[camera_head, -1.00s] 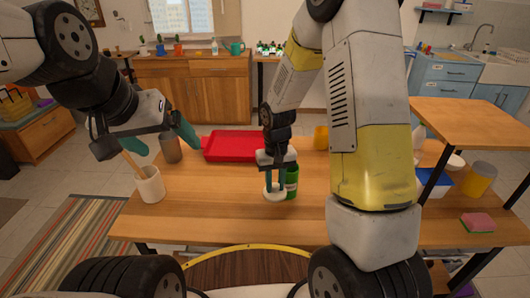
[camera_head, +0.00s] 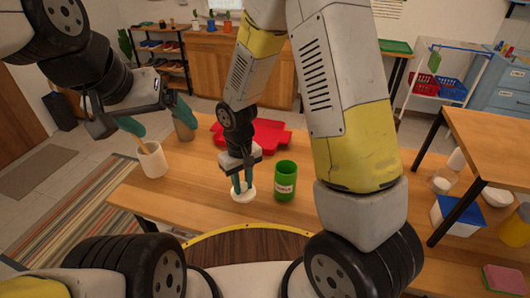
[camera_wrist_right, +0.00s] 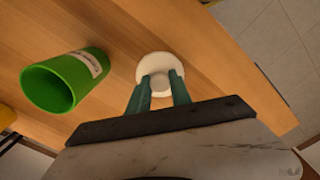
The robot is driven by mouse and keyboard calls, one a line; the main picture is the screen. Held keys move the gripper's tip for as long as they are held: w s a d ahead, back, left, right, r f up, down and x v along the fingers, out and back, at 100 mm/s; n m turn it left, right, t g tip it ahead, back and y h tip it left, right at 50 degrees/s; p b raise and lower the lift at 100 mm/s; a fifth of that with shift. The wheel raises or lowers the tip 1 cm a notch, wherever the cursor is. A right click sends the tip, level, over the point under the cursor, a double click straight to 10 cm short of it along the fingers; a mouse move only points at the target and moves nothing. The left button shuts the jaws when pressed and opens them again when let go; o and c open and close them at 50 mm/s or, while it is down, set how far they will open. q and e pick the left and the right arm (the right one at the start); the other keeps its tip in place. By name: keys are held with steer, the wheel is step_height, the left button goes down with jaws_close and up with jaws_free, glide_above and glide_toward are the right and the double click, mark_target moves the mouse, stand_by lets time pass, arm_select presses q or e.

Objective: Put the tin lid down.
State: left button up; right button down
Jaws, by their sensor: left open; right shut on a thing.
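The tin lid (camera_head: 243,196) is a round white disc, low over the wooden table (camera_head: 215,222); I cannot tell whether it touches the wood. My right gripper (camera_head: 242,184) points down and is shut on the lid's knob. The wrist view shows the lid (camera_wrist_right: 154,60) between the fingertips (camera_wrist_right: 159,84), lying about flat. The green tin (camera_head: 286,181) stands upright and open to the right of the lid, with a gap between them; its label shows in the wrist view (camera_wrist_right: 65,85). My left gripper (camera_head: 157,116) is open and empty above the table's left part.
A red tray (camera_head: 272,136) lies behind the right gripper. A raised wooden shelf (camera_head: 490,140) stands at the right. The table in front of the lid is clear.

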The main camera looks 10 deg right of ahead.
steer(key=w+d, duration=0.2)
steer(key=w, duration=0.2)
steer(key=w+d+f, duration=0.1)
steer(key=w+d, duration=0.1)
steer(key=w, duration=0.2)
steer(key=w+d, duration=0.1)
steer(key=w, duration=0.3)
steer(key=shift+d+f, duration=0.15)
steer(key=shift+d, duration=0.25)
steer(key=shift+w+d+f, duration=0.1)
steer(key=shift+w+f, duration=0.05)
steer(key=shift+f, duration=0.75)
steer(key=shift+w+d+f, duration=0.1)
steer(key=shift+w+f, duration=0.05)
steer(key=shift+f, duration=0.7)
steer(key=shift+f, duration=0.25)
steer(key=shift+f, duration=0.15)
steer(key=c, duration=1.2)
jaws_free()
steer(key=shift+o, duration=0.2)
